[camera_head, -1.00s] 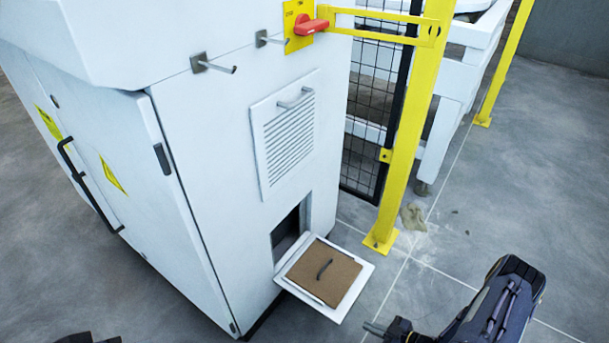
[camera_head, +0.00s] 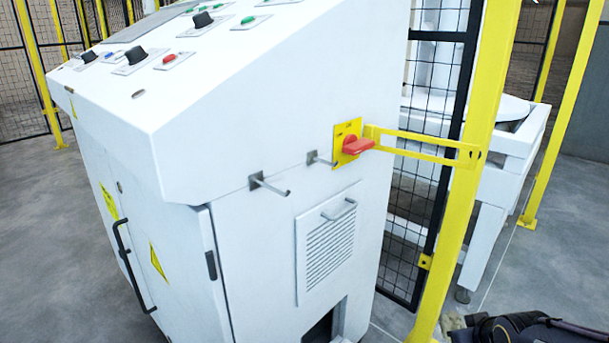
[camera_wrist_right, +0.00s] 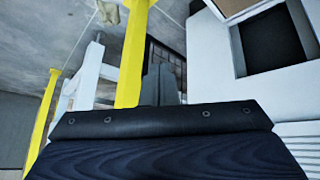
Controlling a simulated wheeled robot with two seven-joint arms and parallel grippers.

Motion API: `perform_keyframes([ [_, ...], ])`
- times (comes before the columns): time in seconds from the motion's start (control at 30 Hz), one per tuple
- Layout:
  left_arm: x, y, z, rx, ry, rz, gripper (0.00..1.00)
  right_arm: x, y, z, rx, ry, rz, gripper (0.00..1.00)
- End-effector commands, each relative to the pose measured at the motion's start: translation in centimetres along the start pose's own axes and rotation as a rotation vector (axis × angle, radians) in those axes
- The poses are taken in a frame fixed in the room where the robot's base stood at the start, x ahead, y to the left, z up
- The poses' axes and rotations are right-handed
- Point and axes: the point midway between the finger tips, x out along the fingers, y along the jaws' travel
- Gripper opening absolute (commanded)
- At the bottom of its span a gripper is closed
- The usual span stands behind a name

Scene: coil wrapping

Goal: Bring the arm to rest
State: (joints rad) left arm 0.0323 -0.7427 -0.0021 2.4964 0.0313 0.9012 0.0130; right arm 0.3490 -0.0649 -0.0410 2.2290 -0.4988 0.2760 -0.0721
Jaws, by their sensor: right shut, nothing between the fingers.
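My right arm (camera_head: 525,328) shows only as a dark link at the bottom right of the head view, right of the yellow post. Its gripper lies outside that view. In the right wrist view the grey fingers of my right gripper (camera_wrist_right: 160,85) show beyond the dark wrist housing, together and with nothing between them. They appear apart from the cabinet and the post. My left gripper is in neither view.
A white control cabinet (camera_head: 255,235) with pegs and a red rotary switch (camera_head: 358,146) fills the middle. A yellow post (camera_head: 465,170) and mesh fence stand right of it. The cabinet's low opening (camera_wrist_right: 278,40) shows in the wrist view. Grey floor (camera_head: 560,250) is clear at right.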

Motion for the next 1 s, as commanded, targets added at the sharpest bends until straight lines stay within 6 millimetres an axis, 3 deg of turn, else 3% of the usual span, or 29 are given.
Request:
perform_keyframes([
  [0.03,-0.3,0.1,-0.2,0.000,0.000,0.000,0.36,-3.1,-1.7,0.2,0.046,0.001,-0.027,0.00],
  [0.2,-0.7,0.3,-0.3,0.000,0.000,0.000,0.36,-9.0,-6.6,2.9,0.170,-0.043,-0.147,0.00],
  [0.57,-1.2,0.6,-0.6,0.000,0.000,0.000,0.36,-16.3,-14.3,8.6,0.268,-0.120,-0.399,0.00],
  [1.0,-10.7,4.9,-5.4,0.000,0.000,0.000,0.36,-25.8,-13.3,2.3,0.272,-0.130,-0.405,0.00],
])
